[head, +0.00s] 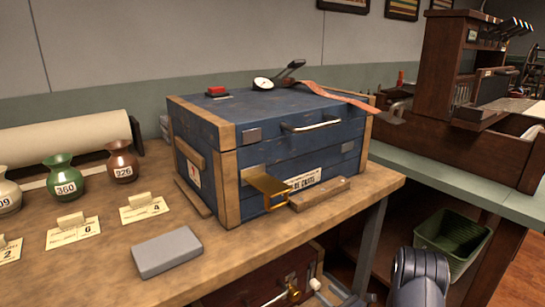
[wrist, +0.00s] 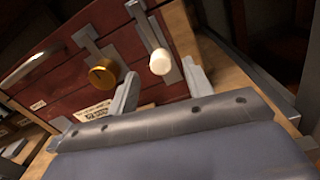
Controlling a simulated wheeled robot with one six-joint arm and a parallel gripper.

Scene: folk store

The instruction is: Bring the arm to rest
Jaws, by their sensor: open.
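My gripper (wrist: 162,86) shows in the wrist view, with its two pale grey fingers apart and nothing seen between the tips. Beyond the fingers is the front of a dark red wooden chest (wrist: 62,82). It bears a round brass knob (wrist: 102,73) and a white knob (wrist: 161,62) on a grey metal plate. I cannot tell whether a fingertip touches the chest. In the head view, a dark grey link of my arm (head: 418,278) rises at the bottom, right of the bench. The gripper's tips are not clearly visible there.
The red chest (head: 262,282) sits under a wooden bench (head: 115,270). On the bench are a blue chest (head: 275,145), a grey block (head: 166,252), numbered vases (head: 64,176) and cards. A green bin (head: 452,238) stands on a shelf at the right.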

